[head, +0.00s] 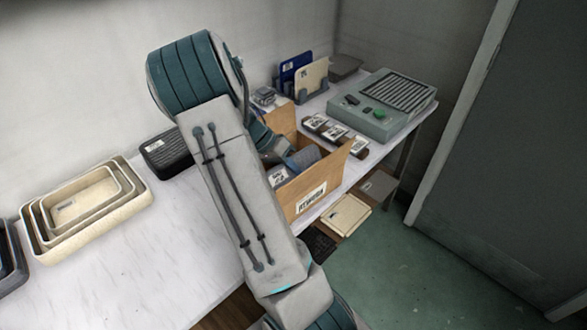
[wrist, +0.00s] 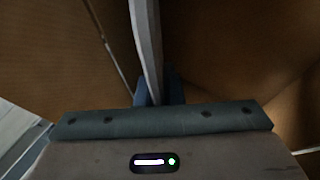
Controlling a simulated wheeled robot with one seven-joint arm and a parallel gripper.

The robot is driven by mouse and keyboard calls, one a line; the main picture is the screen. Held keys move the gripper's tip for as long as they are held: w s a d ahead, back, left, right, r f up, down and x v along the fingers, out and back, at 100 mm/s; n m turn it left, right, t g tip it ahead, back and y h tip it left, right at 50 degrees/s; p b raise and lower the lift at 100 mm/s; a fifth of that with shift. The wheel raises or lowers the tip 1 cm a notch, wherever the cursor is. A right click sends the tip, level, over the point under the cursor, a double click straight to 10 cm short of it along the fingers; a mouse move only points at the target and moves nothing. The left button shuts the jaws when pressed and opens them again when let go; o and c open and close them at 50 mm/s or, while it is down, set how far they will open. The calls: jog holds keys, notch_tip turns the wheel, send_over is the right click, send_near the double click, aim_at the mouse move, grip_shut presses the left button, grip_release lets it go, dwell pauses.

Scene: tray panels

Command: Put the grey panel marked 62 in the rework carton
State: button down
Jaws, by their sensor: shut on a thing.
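The rework carton (head: 318,180) is an open brown cardboard box on the bench, with a white label reading REWORK on its front. My gripper (wrist: 159,88) is shut on a grey panel (wrist: 148,45), seen nearly edge-on in the wrist view. Brown cardboard lies on both sides of the panel there, so it is down inside the carton opening. In the head view my arm covers part of the carton, and a grey piece with a white label (head: 279,177) shows at its opening. I cannot read a number on it, nor tell whether the panel touches the carton's bottom.
Nested cream trays (head: 90,205) and a black basket (head: 167,152) stand on the bench left of my arm. Behind the carton are a rack with blue (head: 295,66) and cream panels (head: 312,78), and a grey-green machine (head: 385,105). Small labelled items (head: 335,132) lie beside the carton.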

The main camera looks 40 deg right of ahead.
jog(key=shift+f+b, duration=0.6)
jog(key=shift+f, duration=0.05)
dwell(0.7)
dwell(0.3)
jog(key=c, duration=1.5)
grip_release()
jog(key=shift+r, duration=0.1)
